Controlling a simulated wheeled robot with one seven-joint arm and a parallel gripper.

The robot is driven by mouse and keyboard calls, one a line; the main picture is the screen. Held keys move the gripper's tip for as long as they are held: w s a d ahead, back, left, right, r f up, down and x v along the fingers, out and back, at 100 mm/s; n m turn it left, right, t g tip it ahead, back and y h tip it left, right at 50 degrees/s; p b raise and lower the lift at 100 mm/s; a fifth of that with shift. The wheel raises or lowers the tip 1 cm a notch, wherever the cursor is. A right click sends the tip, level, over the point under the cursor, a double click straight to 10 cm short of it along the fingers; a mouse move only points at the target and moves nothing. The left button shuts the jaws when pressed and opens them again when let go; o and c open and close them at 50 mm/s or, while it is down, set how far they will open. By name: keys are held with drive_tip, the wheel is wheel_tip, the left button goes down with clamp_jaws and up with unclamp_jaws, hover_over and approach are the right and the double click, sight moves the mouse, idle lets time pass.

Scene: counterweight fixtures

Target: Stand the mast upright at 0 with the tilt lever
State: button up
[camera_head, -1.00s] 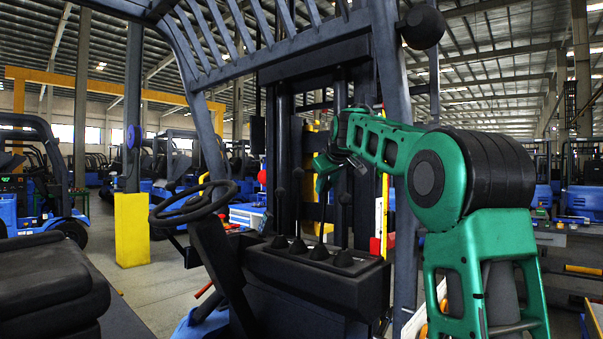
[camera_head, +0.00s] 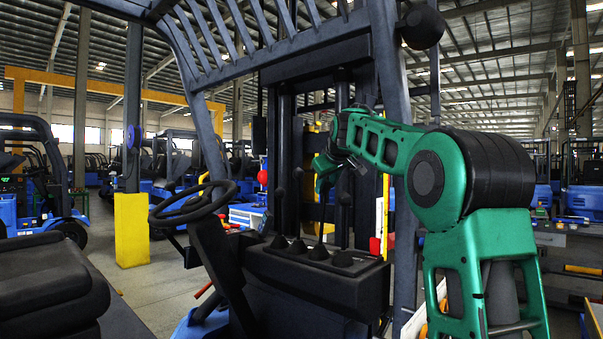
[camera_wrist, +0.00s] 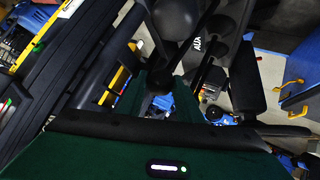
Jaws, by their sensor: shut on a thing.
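The mast (camera_head: 285,135) is a pair of dark vertical rails ahead of the cab. It looks close to upright, but I cannot read its angle. The lever console (camera_head: 315,277) carries several black levers with round knobs and rubber boots, in a row in front of the mast. My gripper (camera_head: 323,174) is above the console, shut on one lever, seemingly the third from the left (camera_head: 321,215). Its fingers partly hide that lever's top. In the wrist view, dark round knobs (camera_wrist: 176,18) are close to the camera. One lever is marked AUX (camera_wrist: 197,44); no tilt label is readable.
The steering wheel (camera_head: 192,203) and its column stand left of the console. The black seat (camera_head: 45,285) is at the lower left. A dark cab pillar (camera_head: 398,150) rises close to my arm. A yellow post (camera_head: 131,229) stands on the floor beyond.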

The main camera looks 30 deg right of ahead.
drive_tip(key=shift+o, duration=0.2)
drive_tip(key=shift+a+r, duration=0.15)
drive_tip(key=shift+s+a, duration=0.25)
drive_tip(key=shift+a, duration=0.4)
drive_tip(key=shift+s+a, duration=0.2)
drive_tip(key=shift+a, duration=0.4)
drive_tip(key=shift+c, duration=0.2)
drive_tip(key=shift+d, duration=0.1)
drive_tip(key=o, duration=0.9)
drive_tip(key=v, duration=1)
